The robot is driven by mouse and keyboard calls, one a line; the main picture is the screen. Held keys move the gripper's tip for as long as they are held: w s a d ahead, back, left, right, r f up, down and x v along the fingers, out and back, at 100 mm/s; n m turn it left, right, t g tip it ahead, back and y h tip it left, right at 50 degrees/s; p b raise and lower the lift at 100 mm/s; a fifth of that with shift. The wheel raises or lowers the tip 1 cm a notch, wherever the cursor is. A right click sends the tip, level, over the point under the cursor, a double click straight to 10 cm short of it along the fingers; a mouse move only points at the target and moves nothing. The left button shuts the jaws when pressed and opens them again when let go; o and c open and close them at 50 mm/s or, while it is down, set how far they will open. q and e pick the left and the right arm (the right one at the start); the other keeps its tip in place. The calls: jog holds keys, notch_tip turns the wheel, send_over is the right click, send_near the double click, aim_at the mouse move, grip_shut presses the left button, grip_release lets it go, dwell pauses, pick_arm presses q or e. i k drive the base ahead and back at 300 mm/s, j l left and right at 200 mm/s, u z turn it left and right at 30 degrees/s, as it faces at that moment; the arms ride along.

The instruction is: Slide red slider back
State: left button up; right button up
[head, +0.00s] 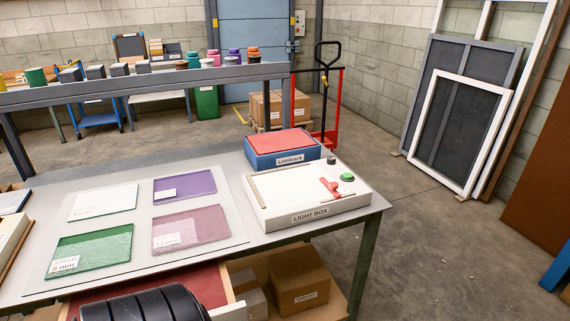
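The red slider (331,188) is a small red piece on the right part of the top of the white light box (316,214). It sits beside the right end of the box's pale panel (288,189). A green button (347,177) is just behind and right of it, and a small dark knob (331,160) is farther back on the box.
A blue box with a red top (283,141) stands behind the light box. Several glass sheets (184,185) lie on the grey table (220,259) to the left. A drawer (203,287) stands open at the front. Cardboard boxes (298,281) sit below the table.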

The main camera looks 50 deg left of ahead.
aim_at(331, 186)
jog(key=u, duration=1.4)
